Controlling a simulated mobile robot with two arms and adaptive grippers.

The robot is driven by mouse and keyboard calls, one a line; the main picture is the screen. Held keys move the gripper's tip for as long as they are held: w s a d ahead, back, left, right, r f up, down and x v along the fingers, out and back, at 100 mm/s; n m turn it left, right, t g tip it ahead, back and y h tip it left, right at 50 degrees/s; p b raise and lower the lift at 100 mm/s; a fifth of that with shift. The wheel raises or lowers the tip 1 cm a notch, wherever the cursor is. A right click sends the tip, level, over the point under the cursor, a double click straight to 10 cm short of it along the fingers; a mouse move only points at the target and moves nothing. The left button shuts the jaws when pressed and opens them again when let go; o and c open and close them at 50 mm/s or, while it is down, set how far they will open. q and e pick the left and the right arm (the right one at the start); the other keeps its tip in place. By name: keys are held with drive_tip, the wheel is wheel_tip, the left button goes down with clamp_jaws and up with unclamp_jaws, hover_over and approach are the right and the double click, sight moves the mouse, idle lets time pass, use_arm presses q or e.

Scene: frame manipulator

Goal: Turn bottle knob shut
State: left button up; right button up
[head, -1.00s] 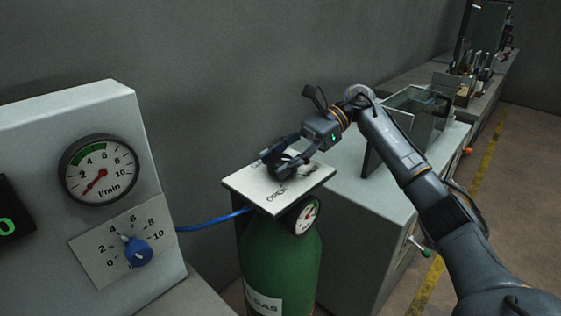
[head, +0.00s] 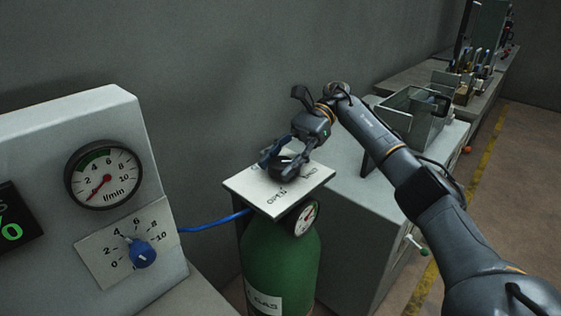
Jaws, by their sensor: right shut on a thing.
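The green gas bottle (head: 279,262) stands upright in the middle of the head view, with a white label plate (head: 249,190) over its top. The black bottle knob (head: 284,171) sits on this plate and is largely hidden by my fingers. My right gripper (head: 280,162) comes down from the upper right and is shut on the knob, fingers on either side of it. Lettering on the plate is partly covered, so the knob's setting cannot be read. A round pressure gauge (head: 304,217) is on the bottle's right side. My left gripper is not in view.
A grey panel at left carries an l/min dial (head: 103,175), its needle near the low end, and a blue flow knob (head: 142,253). A blue hose (head: 215,221) runs from panel to bottle. A cabinet with a glass-sided box (head: 413,115) stands close on the right.

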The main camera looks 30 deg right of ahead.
sight(281, 161)
drive_tip(key=o, duration=1.2)
drive_tip(key=shift+f, duration=0.1)
drive_tip(key=shift+c, duration=0.2)
wheel_tip(281, 161, up, 10)
